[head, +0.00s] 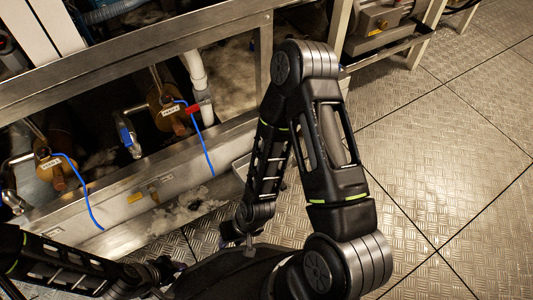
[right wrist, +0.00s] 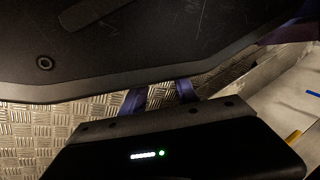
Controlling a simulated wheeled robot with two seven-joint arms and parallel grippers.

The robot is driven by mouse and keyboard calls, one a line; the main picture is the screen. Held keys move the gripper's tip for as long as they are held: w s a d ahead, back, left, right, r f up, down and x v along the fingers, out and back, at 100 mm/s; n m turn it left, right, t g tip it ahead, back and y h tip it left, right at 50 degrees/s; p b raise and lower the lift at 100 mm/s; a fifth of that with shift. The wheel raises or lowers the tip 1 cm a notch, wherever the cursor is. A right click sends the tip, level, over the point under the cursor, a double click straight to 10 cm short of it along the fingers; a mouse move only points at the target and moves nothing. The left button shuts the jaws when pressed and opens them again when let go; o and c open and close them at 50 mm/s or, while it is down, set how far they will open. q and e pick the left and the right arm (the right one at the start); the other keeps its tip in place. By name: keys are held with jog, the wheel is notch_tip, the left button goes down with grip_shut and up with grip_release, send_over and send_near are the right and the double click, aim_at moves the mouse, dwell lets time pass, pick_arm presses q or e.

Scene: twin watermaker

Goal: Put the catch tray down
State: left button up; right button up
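A light grey, shallow edge that may be the catch tray (head: 241,168) shows in the head view at the foot of the metal frame. My right forearm hides most of it, and I cannot tell its full shape. My right gripper (right wrist: 161,96) shows in the right wrist view as two purple fingers with a gap between them and floor behind. Its tips are partly hidden by a dark body, and no tray shows between them. My left gripper (head: 168,268) is low at the bottom of the head view, small and dark; its fingers cannot be made out.
Tread-plate floor (head: 440,150) is clear at right.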

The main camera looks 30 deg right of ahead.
jog(key=shift+d, duration=0.1)
jog(key=shift+o, duration=0.3)
